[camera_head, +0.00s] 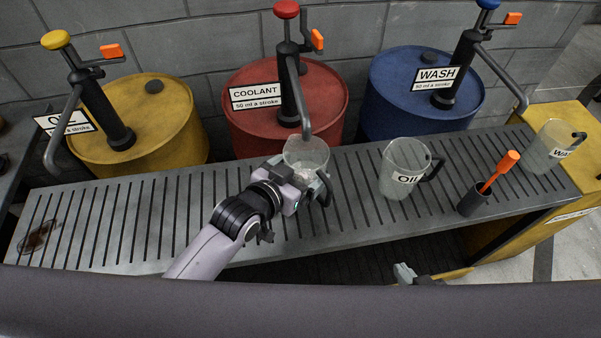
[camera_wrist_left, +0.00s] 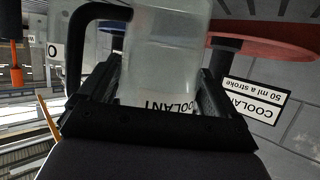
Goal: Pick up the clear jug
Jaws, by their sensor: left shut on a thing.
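A clear jug (camera_head: 306,152) with a dark handle is at the middle of the slatted bench, by the spout of the red drum's pump. My left gripper (camera_head: 304,182) is shut on it from the near side. In the left wrist view the clear jug (camera_wrist_left: 168,45) stands between the two fingers of my left gripper (camera_wrist_left: 160,88), with part of a COOLANT label showing at its lower edge. I cannot tell whether the jug touches the bench. My right gripper (camera_head: 405,273) shows only in part, low in the head view; its jaws cannot be read.
The slatted bench (camera_head: 120,215) bears an OIL jug (camera_head: 404,160), a dark holder (camera_head: 472,200) with an orange-handled tool (camera_head: 500,170), and a WASH jug (camera_head: 548,145). Yellow (camera_head: 165,105), red (camera_head: 325,95) and blue (camera_head: 395,85) drums with pumps stand behind. The bench's left half is mostly clear.

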